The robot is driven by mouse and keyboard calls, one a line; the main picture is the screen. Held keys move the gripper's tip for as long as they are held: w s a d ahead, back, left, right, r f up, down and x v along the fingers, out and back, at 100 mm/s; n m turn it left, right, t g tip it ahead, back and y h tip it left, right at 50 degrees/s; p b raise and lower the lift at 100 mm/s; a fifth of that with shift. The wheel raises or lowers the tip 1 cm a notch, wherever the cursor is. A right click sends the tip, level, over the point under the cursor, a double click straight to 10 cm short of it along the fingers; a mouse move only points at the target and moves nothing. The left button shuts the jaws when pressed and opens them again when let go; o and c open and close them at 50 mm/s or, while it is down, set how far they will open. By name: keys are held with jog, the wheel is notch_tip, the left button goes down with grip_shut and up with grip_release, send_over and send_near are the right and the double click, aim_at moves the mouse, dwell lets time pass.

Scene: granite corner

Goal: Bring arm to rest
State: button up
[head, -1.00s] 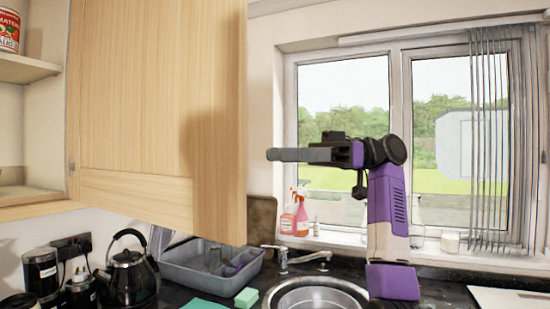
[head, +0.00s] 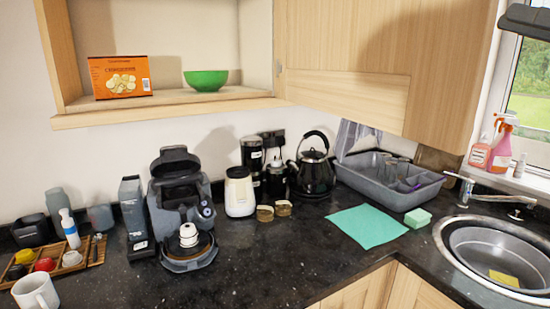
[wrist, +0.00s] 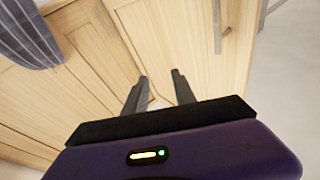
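My gripper (wrist: 160,83) shows in the wrist view with its two dark fingers apart and nothing held between them. Pale wooden cupboard fronts (wrist: 70,105) lie beyond the fingertips. In the head view only a dark grey piece of my arm or gripper cuts into the top right corner, in front of the window. The rest of my arm is outside that view.
A black granite counter (head: 285,250) carries a coffee machine (head: 180,200), a kettle (head: 314,170), a grey dish rack (head: 385,180) and a green cloth (head: 366,226). The sink (head: 500,255) is at right. An open wooden cupboard door (head: 390,60) juts out above.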

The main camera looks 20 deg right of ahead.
jog(key=w+d+f+m+t+h, duration=0.4)
jog(key=f+m+h, duration=0.1)
jog(key=f+h, duration=0.15)
jog(key=w+d+f+m+t+h, duration=0.3)
jog(key=w+d+f+m+h, duration=0.15)
jog(key=f+m, duration=0.2)
jog(key=s+a+f+m+g+h, duration=0.1)
jog(key=a+f+m+h, duration=0.3)
jog(key=f, duration=0.7)
jog(key=s+a+f+m+g+h, duration=0.1)
jog(key=s+f+h, duration=0.1)
jog(key=f+h, duration=0.65)
jog(key=s+a+f+n+g+y, duration=0.1)
jog(key=s+a+f, duration=1.05)
jog(key=f, duration=0.45)
jog(key=s+a+f+n+g+y, duration=0.2)
jog(key=s+a+f+n+y, duration=0.2)
jog(key=s+a, duration=0.6)
jog(key=s+a+f+n+g+y, duration=0.2)
jog(key=s+a+f+n+y, duration=0.2)
jog(key=s+a, duration=0.5)
jog(key=s+f, duration=0.1)
jog(key=s, duration=0.6)
jog(key=shift+a+f, duration=0.35)
jog(key=shift+a, duration=0.05)
